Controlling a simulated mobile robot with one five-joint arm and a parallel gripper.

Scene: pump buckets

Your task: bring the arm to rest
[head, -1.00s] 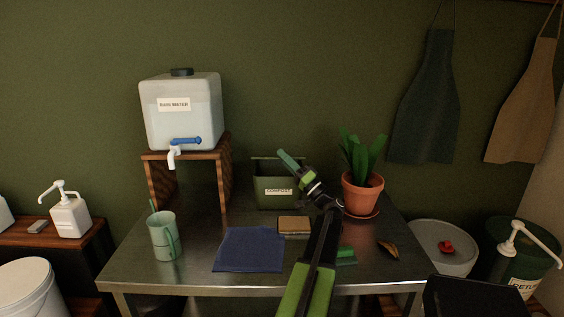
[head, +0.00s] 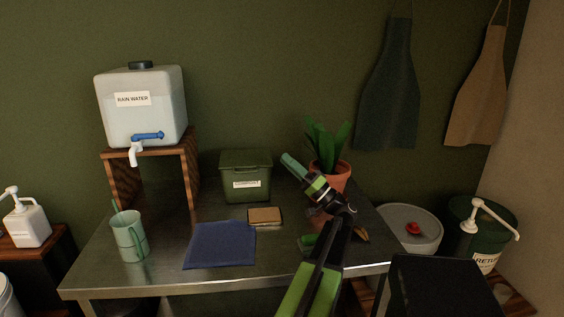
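My gripper (head: 291,161) is raised over the right part of the metal table (head: 165,268), its green tip pointing up and left. It shows in front of the potted plant (head: 330,139) and to the right of the green compost bin (head: 246,187). I see no object clearly held, and the gap between the fingers cannot be made out. The bin stands at the back of the table with its lid on. My arm hides part of the terracotta pot and the table's right side.
A rain water tank (head: 142,117) stands on a wooden stand at the left. A green object (head: 307,242) is beside my arm. Pump buckets stand at the right.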

